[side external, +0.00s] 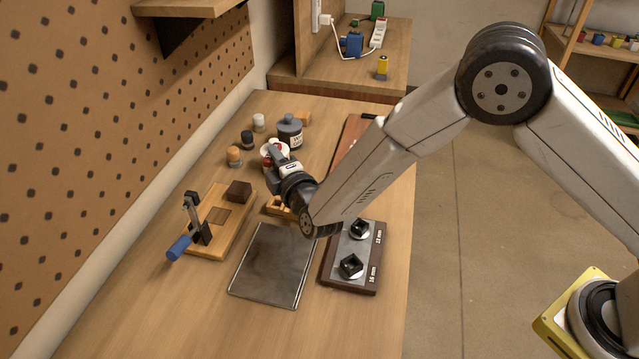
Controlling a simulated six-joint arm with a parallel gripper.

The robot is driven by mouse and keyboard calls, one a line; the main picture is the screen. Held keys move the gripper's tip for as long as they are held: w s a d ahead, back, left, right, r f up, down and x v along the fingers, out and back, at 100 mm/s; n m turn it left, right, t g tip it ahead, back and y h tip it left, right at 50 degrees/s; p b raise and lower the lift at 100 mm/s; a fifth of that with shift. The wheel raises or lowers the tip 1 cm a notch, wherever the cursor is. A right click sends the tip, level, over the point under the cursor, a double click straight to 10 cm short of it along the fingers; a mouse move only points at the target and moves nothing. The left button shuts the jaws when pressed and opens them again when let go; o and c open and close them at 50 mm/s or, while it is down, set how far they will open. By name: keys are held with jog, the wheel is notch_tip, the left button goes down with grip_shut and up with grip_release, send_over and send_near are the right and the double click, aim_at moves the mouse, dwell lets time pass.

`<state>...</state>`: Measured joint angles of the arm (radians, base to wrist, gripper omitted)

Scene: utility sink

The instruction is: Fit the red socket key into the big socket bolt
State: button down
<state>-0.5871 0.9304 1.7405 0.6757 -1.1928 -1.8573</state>
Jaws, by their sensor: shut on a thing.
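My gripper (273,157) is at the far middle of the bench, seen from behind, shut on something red. Only a small red part of the socket key (273,142) shows at the fingertips; the rest is hidden by my gripper. The dark bolt board (336,281) lies nearer the camera with two black square-socket bolts on pale round bases. The nearer bolt (351,266), beside the label that seems to read 16 mm, looks bigger. The farther bolt (358,230) is partly beside my arm. My gripper is well apart from both bolts, to their far left.
A metal plate (272,265) lies left of the bolt board. A wooden clamp fixture (215,228) with a blue handle (179,248) stands further left. The near bench is clear.

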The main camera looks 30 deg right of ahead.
jog(key=s+d+m+g+h, duration=0.1)
jog(key=s+m+h, duration=0.3)
jog(key=s, duration=0.7)
jog(key=s+d+m+g+h, duration=0.2)
jog(key=s+m+g+h, duration=0.1)
jog(key=s+h, duration=0.4)
jog(key=s+m, duration=0.1)
jog(key=s, duration=0.2)
jog(key=shift+s+d+r+g+h, duration=0.25)
jog(key=shift+s+r+g+h, duration=0.05)
jog(key=shift+s+g, duration=0.1)
jog(key=shift+f, duration=0.2)
jog(key=shift+f, duration=2.65)
jog(key=shift+f, duration=1.55)
jog(key=shift+c, duration=2.2)
grip_release()
jog(key=shift+s+a, duration=0.1)
